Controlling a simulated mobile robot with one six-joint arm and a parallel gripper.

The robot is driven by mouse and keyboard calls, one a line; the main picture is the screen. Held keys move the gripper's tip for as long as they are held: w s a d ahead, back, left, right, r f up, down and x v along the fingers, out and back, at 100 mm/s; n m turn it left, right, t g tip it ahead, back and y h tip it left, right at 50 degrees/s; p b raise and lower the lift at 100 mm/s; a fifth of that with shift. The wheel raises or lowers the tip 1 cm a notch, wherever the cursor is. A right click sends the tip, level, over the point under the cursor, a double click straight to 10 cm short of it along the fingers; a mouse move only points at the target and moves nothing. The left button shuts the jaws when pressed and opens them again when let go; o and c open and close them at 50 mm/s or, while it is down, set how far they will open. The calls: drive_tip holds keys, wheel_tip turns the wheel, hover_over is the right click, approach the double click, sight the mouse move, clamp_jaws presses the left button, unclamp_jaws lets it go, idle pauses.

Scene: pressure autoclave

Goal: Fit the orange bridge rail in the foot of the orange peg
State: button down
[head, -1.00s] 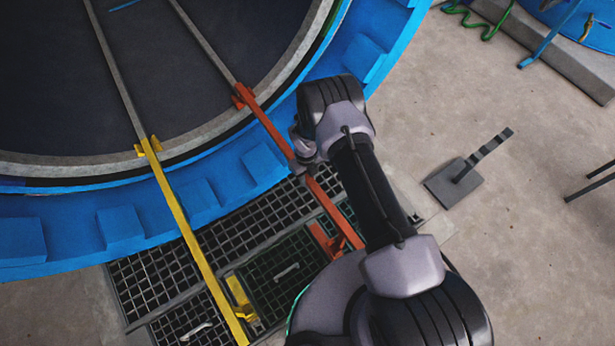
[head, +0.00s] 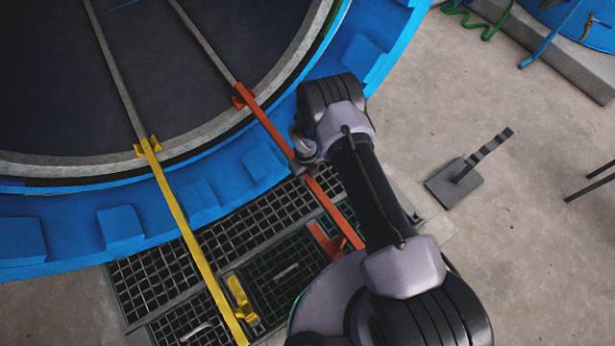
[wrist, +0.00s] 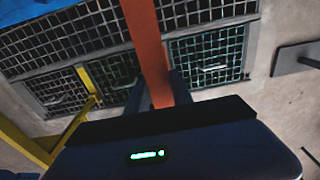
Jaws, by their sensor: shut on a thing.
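The orange bridge rail (head: 268,124) runs from the autoclave mouth out over the floor grating. Its far end lies at the orange bracket (head: 240,97) on the vessel rim, in line with a grey rail inside. My gripper (head: 303,166) is shut on the orange rail about midway along, partly hidden by my arm. In the wrist view the rail (wrist: 149,50) passes up from between the fingers (wrist: 160,92). An orange foot piece (head: 325,240) shows beside the rail's near end, over the grating; I take it for the peg's foot. The seating at either end cannot be told.
A yellow rail (head: 183,224) bridges the rim on the left, with a yellow foot piece (head: 241,297) near its lower end. The blue vessel flange (head: 120,229) has raised blocks. A grey stand (head: 459,180) is on the floor at right.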

drive_tip(key=shift+f, duration=1.2)
drive_tip(key=shift+r, duration=0.1)
idle(0.5)
drive_tip(key=shift+r+p, duration=0.95)
drive_tip(key=shift+r, duration=0.4)
drive_tip(key=shift+f, duration=0.1)
drive_tip(key=shift+f+b, duration=0.35)
drive_tip(key=shift+b, duration=0.45)
